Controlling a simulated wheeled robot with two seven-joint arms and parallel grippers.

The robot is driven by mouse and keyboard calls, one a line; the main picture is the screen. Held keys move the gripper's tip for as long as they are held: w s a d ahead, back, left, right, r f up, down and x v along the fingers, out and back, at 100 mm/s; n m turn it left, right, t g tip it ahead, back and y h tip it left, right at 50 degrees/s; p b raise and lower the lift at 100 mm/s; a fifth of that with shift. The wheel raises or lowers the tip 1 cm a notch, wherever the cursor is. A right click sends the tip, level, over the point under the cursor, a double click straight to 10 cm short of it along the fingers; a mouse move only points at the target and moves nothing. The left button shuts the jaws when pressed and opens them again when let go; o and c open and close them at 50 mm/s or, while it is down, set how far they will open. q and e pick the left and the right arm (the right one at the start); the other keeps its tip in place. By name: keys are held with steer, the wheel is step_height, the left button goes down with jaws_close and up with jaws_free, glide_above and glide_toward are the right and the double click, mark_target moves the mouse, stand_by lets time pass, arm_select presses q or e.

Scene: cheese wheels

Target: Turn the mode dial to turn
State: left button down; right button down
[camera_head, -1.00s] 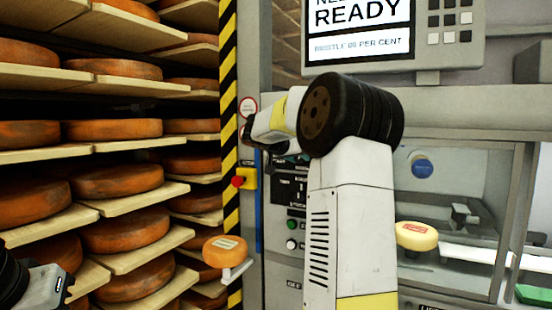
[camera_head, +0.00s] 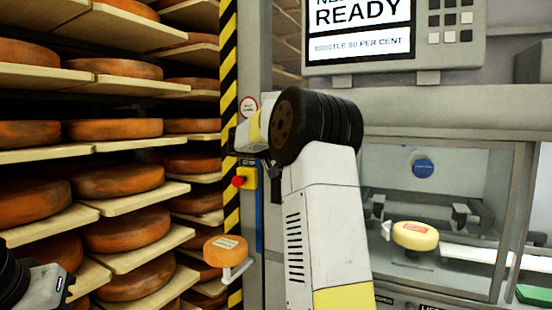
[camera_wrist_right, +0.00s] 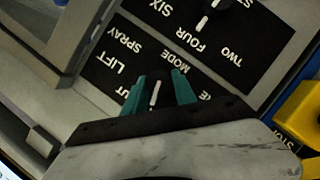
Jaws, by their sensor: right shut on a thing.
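The mode dial (camera_wrist_right: 155,92) is a small dark knob with a white pointer line, on a black panel (camera_wrist_right: 108,73) marked MODE, LIFT and SPRAY in the right wrist view. Other labels are partly covered, and I cannot read which one the pointer marks. My right gripper (camera_wrist_right: 160,90) has its teal fingers on either side of the knob, shut on it. In the head view my right arm hides the dial and this gripper. Part of my left arm shows at the lower left edge; its fingers are out of frame.
A second dial (camera_wrist_right: 206,14) marked SIX, FOUR, TWO sits close by. A red stop button (camera_head: 238,181) on a yellow box is left of my arm. Cheese shelves (camera_head: 130,193) fill the left. A pale cheese (camera_head: 415,236) sits in the machine, under a READY screen (camera_head: 360,28).

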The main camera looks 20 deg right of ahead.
steer(key=shift+f+n, duration=0.1)
steer(key=shift+n, duration=0.4)
steer(key=shift+h, duration=0.3)
steer(key=c, duration=1)
jaws_free()
steer(key=shift+a, duration=0.1)
steer(key=shift+v, duration=3.85)
steer(key=shift+w+g, duration=0.1)
steer(key=shift+g, duration=0.2)
